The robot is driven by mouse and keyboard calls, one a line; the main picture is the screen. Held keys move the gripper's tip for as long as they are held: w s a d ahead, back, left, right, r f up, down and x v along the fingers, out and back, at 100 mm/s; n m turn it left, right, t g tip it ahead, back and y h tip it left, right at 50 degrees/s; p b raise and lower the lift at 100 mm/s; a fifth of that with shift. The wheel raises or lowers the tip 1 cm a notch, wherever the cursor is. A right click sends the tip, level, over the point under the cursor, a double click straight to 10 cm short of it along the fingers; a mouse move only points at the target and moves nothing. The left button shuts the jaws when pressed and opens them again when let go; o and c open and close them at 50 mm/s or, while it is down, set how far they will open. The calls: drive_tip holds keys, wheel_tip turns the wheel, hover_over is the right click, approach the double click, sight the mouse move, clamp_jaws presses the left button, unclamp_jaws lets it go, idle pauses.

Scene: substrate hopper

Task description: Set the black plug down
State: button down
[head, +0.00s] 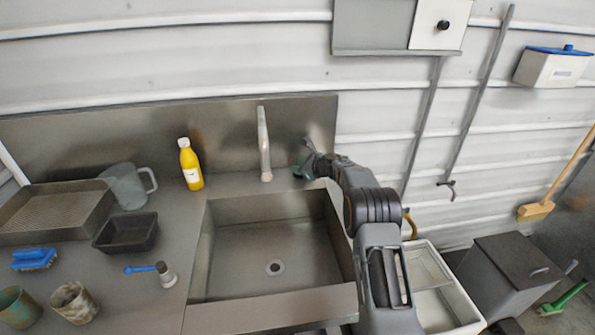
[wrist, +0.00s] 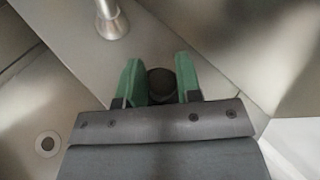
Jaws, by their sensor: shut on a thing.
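The black plug (wrist: 161,84) is a dark round piece between the two green fingers of my gripper (wrist: 159,78) in the wrist view. The gripper is shut on it. In the head view my gripper (head: 308,168) is at the steel ledge behind the sink (head: 275,240), to the right of the tap (head: 264,145). The plug cannot be made out in the head view. I cannot tell whether the plug touches the ledge. The sink's drain hole (head: 275,268) is open, and it also shows in the wrist view (wrist: 46,144).
The steel backsplash (head: 225,130) rises close behind my gripper. A yellow bottle (head: 190,165) stands left of the tap. The sink basin is empty.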

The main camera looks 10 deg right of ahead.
drive_tip(key=shift+f, duration=1.05)
drive_tip(key=shift+f, duration=0.1)
drive_tip(key=c, duration=0.8)
unclamp_jaws()
